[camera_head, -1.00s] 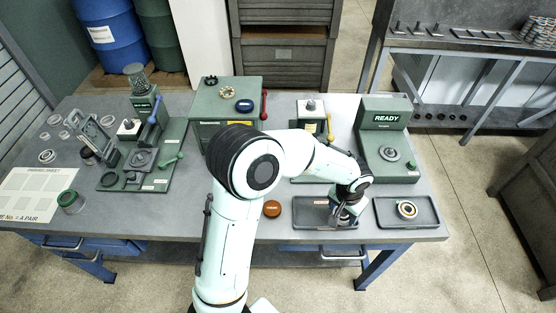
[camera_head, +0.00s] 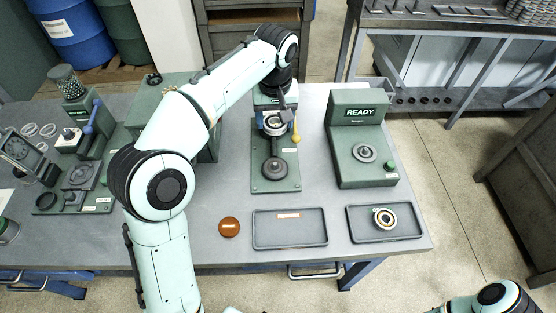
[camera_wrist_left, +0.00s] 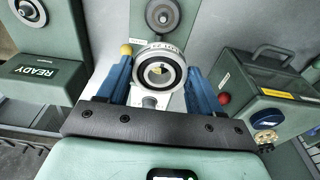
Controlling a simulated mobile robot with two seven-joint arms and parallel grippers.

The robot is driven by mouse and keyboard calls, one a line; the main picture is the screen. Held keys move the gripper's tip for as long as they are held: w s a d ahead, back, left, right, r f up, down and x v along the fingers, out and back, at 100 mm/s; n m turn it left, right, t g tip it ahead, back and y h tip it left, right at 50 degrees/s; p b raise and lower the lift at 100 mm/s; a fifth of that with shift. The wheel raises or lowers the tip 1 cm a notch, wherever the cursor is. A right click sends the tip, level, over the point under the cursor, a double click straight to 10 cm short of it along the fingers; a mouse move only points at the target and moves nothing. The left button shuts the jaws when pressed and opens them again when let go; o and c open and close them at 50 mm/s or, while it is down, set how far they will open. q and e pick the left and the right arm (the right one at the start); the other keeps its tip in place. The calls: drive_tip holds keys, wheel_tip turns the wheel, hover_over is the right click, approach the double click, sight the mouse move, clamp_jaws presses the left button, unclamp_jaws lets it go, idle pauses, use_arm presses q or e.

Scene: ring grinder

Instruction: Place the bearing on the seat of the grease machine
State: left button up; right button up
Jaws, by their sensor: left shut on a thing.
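My left gripper (camera_head: 274,122) is shut on a ring-shaped metal bearing (camera_head: 273,127) and holds it in the air over the rear part of the green machine with a yellow-knobbed lever. I take this machine (camera_head: 264,185) to be the grease machine. Its dark round seat (camera_head: 275,172) is in front of the held bearing, apart from it. In the left wrist view the bearing (camera_wrist_left: 160,68) sits between the blue fingers, and the seat (camera_wrist_left: 162,15) shows beyond it at the top. Part of my right arm shows at the lower right of the head view; its gripper is not visible.
A READY machine (camera_head: 362,145) stands to the right. In front are an empty tray (camera_head: 290,240), a tray (camera_head: 355,235) with another bearing (camera_head: 384,218), and a brown disc (camera_head: 229,227). A green box with a red knob (camera_wrist_left: 224,98) shows beside the gripper in the wrist view.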

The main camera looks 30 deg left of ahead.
sight(275, 134)
use_arm(q)
drive_tip(key=f+b, duration=0.2)
drive_tip(key=f, duration=1)
drive_tip(key=shift+s, duration=0.2)
drive_tip(key=shift+f+b, duration=0.4)
drive_tip(key=shift+f, duration=1.9)
use_arm(e)
drive_tip(key=shift+s+f, duration=0.4)
drive_tip(key=shift+f, duration=0.25)
drive_tip(key=shift+s+f, duration=0.4)
drive_tip(key=shift+f, duration=0.3)
drive_tip(key=shift+s+f, duration=0.4)
drive_tip(key=shift+f, duration=0.25)
use_arm(q)
drive_tip(key=shift+f, duration=0.2)
drive_tip(key=o, duration=1.2)
use_arm(e)
drive_tip(key=shift+f, duration=0.1)
use_arm(q)
drive_tip(key=shift+o, duration=0.2)
